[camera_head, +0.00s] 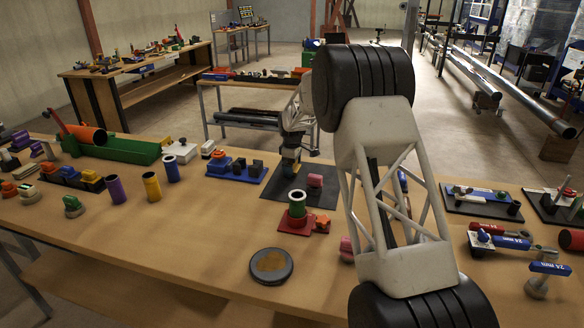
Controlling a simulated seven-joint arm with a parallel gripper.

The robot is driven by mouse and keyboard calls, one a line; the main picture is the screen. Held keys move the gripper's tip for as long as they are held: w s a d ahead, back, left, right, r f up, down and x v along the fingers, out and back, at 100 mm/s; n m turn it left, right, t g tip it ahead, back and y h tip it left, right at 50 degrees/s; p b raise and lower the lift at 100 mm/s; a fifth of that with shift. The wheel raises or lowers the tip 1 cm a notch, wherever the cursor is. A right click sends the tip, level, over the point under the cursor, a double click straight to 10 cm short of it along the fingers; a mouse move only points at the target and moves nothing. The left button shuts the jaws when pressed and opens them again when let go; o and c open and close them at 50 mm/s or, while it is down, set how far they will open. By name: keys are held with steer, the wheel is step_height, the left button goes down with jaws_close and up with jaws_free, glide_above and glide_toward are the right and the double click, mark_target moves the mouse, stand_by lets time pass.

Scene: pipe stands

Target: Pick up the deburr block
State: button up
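My gripper (290,167) points down over a black mat (322,197) on the near wooden table. Its fingers are small and dark here, and I cannot tell whether they are open or shut. A small pink block (315,181) rests on the mat just right of the gripper. A second pink piece (346,248) is partly hidden by my arm. No label shows which item is the deburr block.
A blue tray (237,173) with dark and orange pieces lies left of the mat. Purple, yellow and blue cylinders (152,187) stand farther left. A round dark disc (271,266) lies in front. Valves and blue-handled parts (550,268) crowd the right. The front left tabletop is clear.

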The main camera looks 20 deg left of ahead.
stand_by(0.3)
steer(key=c, duration=0.9)
steer(key=shift+r, duration=5)
steer(key=o, duration=0.5)
steer(key=shift+c, duration=0.2)
steer(key=c, duration=0.6)
steer(key=shift+o, duration=0.2)
